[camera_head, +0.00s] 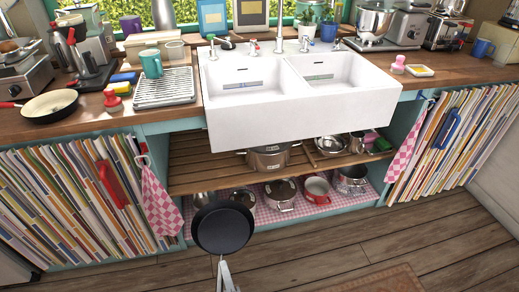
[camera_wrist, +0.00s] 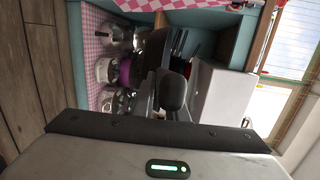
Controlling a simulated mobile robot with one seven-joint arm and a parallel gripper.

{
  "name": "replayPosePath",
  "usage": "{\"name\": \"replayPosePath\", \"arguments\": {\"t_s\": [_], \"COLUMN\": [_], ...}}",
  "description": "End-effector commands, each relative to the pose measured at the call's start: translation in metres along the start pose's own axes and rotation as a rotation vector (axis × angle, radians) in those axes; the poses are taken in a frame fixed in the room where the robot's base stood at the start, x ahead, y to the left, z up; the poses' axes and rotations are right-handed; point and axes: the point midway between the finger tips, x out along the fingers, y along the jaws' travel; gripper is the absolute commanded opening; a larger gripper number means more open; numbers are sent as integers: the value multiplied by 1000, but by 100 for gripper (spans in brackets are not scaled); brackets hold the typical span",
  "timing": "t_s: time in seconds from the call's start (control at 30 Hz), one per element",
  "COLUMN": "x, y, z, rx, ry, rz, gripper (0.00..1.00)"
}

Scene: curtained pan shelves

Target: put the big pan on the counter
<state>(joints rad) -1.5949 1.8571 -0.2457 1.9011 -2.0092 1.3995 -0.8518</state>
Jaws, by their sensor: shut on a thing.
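A big dark pan (camera_head: 223,229) hangs in the air in front of the open shelves under the sink, its round face turned to the head camera. My gripper (camera_head: 224,268) is below it and shut on its handle, which points down in the head view. In the wrist view, my gripper (camera_wrist: 172,92) is in the middle, with the dark pan (camera_wrist: 153,52) beyond it, partly hidden by the fingers. The wooden counter (camera_head: 88,118) runs behind and above the pan, on both sides of the sink.
A white double sink (camera_head: 290,125) juts out above the shelves. A cream pan (camera_head: 50,106), teal mug (camera_head: 151,64) and drying rack (camera_head: 164,88) crowd the left counter. Striped curtains (camera_head: 85,200) hang at both sides.

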Motion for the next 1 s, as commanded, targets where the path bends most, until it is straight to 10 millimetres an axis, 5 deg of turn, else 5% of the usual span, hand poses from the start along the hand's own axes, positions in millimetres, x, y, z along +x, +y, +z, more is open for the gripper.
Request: {"name": "replayPosePath", "arguments": {"t_s": [0.43, 0.67, 1.0], "x": [30, 56, 68], "y": [-69, -146, -250], "z": [-2, -24, -86], "rx": [31, 66, 111], "ry": [147, 332, 623], "rz": [-17, -28, -38], "gripper": [0, 0, 0]}}
